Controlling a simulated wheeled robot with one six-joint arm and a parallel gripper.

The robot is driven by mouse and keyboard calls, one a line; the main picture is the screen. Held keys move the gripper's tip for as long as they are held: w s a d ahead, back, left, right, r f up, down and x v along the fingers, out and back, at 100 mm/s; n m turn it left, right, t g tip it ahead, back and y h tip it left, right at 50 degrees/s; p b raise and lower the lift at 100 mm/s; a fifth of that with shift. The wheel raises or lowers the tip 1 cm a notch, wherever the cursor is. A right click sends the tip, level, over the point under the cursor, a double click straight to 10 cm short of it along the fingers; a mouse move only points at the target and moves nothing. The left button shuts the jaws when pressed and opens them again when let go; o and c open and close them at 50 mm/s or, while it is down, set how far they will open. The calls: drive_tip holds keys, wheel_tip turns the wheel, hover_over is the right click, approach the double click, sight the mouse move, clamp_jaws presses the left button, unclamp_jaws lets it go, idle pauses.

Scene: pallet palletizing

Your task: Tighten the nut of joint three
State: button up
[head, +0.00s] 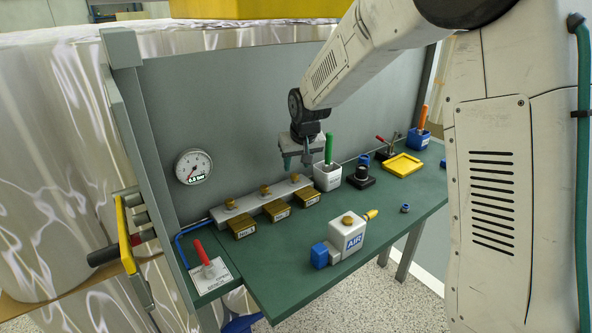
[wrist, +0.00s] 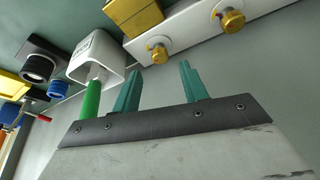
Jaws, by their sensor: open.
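A grey manifold bar (head: 215,216) on the green bench carries three brass nuts: left (head: 231,204), middle (head: 265,190) and right (head: 295,178). My gripper (head: 297,164) is open and empty, pointing down above the right end of the bar. In the wrist view its teal fingers (wrist: 160,82) are apart with nothing between them. Two brass nuts show beyond them, one nearer the white holder (wrist: 158,53) and another (wrist: 232,20). A green-handled tool (head: 328,148) stands in a white holder (head: 327,180) beside the bar.
A round gauge (head: 194,167) on the back panel reads about 0.0 bar. A red lever (head: 202,253) is at the left. The white AIR unit (head: 348,238) stands at the front. A black fixture (head: 361,178), yellow tray (head: 403,165) and blue holder (head: 417,139) are right.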

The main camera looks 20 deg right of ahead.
drive_tip(key=v, duration=0.3)
drive_tip(key=shift+r, duration=0.15)
drive_tip(key=shift+s, duration=0.1)
drive_tip(key=s+d+r+g, duration=0.1)
drive_tip(key=s+r, duration=0.1)
drive_tip(key=s, duration=1.1)
drive_tip(key=s+d+r+g, duration=0.1)
drive_tip(key=s+r, duration=0.1)
drive_tip(key=s, duration=1.2)
drive_tip(key=s+d+r+g, duration=0.1)
drive_tip(key=s+r, duration=0.2)
drive_tip(key=s, duration=1)
drive_tip(key=shift+s, duration=0.35)
